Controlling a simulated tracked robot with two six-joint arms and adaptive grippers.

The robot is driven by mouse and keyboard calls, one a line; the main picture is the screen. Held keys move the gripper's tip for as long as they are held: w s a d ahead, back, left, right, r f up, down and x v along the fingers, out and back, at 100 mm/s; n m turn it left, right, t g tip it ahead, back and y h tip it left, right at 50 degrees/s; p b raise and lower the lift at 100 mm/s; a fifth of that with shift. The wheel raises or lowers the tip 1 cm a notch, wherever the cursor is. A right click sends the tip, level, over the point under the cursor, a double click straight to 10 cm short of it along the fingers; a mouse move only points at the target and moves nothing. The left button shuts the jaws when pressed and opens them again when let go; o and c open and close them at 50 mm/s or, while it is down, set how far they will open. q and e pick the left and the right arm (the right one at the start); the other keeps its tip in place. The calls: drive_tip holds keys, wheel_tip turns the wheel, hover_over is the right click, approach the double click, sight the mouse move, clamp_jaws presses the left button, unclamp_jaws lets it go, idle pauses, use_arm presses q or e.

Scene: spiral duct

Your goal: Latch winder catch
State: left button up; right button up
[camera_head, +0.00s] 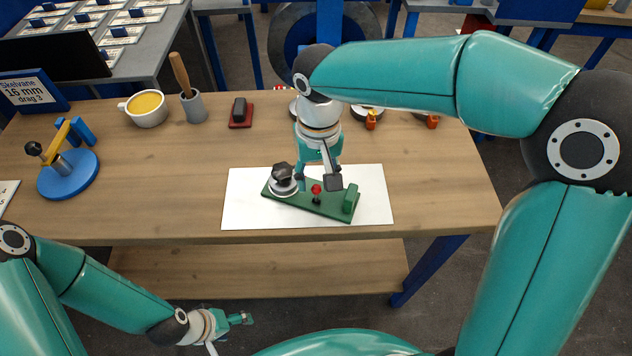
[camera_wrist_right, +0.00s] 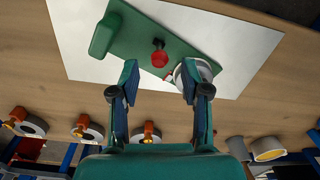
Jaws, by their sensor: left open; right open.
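The winder has a green base (camera_head: 330,205) lying on a white sheet (camera_head: 375,212). A black knob (camera_head: 281,172) on a silver disc stands at its left end, and a green block (camera_head: 350,198) at its right end. Between them is a small catch with a red ball top (camera_head: 316,189); the red ball also shows in the right wrist view (camera_wrist_right: 160,59). My right gripper (camera_head: 318,180) is open above the base, with its fingers on either side of the catch's line; the right finger in the wrist view overlaps the silver disc. My left gripper (camera_head: 230,333) is open and empty, low in front of the table.
A blue stand with a yellow arm (camera_head: 68,172) is at the table's left. A yellow-filled cup (camera_head: 147,108), a grey pot with a wooden handle (camera_head: 193,105) and a red-based black block (camera_head: 241,112) stand at the back. The table right of the sheet is clear.

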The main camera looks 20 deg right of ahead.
sight(316, 195)
drive_tip(key=shift+f, duration=1.25)
clamp_jaws()
